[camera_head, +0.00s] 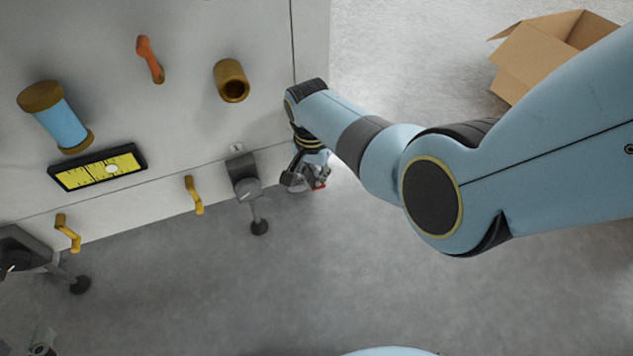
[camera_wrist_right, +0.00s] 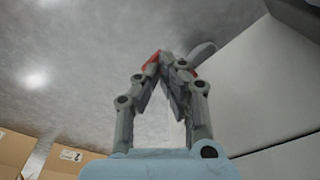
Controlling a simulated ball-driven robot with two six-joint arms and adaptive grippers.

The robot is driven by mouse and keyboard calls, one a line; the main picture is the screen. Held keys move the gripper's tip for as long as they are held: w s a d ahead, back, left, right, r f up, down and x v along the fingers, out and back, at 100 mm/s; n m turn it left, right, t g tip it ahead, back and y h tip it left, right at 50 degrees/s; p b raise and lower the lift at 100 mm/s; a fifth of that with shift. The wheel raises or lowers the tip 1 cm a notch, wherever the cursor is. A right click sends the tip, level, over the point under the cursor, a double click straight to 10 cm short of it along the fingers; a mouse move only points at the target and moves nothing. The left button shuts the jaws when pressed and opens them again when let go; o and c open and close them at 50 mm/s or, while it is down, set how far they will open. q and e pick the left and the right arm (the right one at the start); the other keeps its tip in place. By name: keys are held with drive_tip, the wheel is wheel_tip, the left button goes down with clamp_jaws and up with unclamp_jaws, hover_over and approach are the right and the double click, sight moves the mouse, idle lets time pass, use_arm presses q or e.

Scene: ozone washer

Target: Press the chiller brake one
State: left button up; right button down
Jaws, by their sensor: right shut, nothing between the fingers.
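My right gripper (camera_head: 305,178) is beside the lower right corner of the large pale cabinet, low near the floor. Its red-tipped fingers are together with nothing between them; they also show closed in the right wrist view (camera_wrist_right: 165,62). A curved grey piece (camera_wrist_right: 201,50) lies just beyond the fingertips there; I cannot tell whether they touch it or whether it is the brake. In the head view no part is clearly marked as chiller brake one. A grey bracket with a dark foot (camera_head: 245,176) is left of the gripper.
The cabinet (camera_head: 200,130) carries a yellow gauge (camera_head: 98,168), a blue cylinder (camera_head: 62,128), an orange handle (camera_head: 150,60), a brass pipe (camera_head: 231,80) and yellow handles (camera_head: 193,195). An open cardboard box (camera_head: 540,50) stands at upper right. The grey floor (camera_head: 330,270) is clear.

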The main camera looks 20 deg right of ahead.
wheel_tip(320, 180, down, 3)
drive_tip(key=shift+s+f+b, duration=0.1)
drive_tip(key=shift+s+b, duration=0.05)
drive_tip(key=shift+b, duration=0.85)
drive_tip(key=shift+r, duration=0.3)
drive_tip(key=shift+a+r+p, duration=0.1)
drive_tip(key=shift+r+p, duration=0.05)
drive_tip(key=shift+p, duration=0.2)
drive_tip(key=shift+s+a+r+p, duration=0.2)
drive_tip(key=shift+s+a+p, duration=0.25)
drive_tip(key=shift+s+a, duration=0.05)
drive_tip(key=shift+s+a+r+p, duration=0.15)
drive_tip(key=shift+s+a+p, duration=0.3)
